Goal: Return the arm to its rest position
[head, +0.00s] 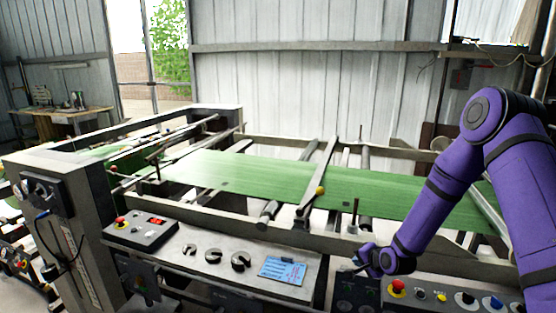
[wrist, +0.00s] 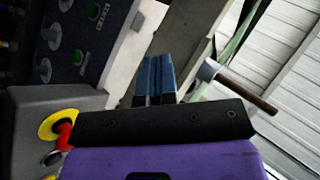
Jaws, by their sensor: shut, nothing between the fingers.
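My purple arm (head: 450,180) reaches in from the right in the head view and bends down to the machine's front. My gripper (head: 360,262) is small and dark there, at the gap between two control panels. In the wrist view my gripper (wrist: 155,82) shows two blue-grey fingers side by side, shut with nothing between them. The fingers are over a pale machine surface. In the wrist view a red button with a yellow ring (wrist: 62,130) is close beside the dark gripper body.
A green sack web (head: 300,190) runs across the machine frame. The right panel has a red button (head: 398,287). A thin rod (head: 354,215) stands near my gripper. Open air lies above the web.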

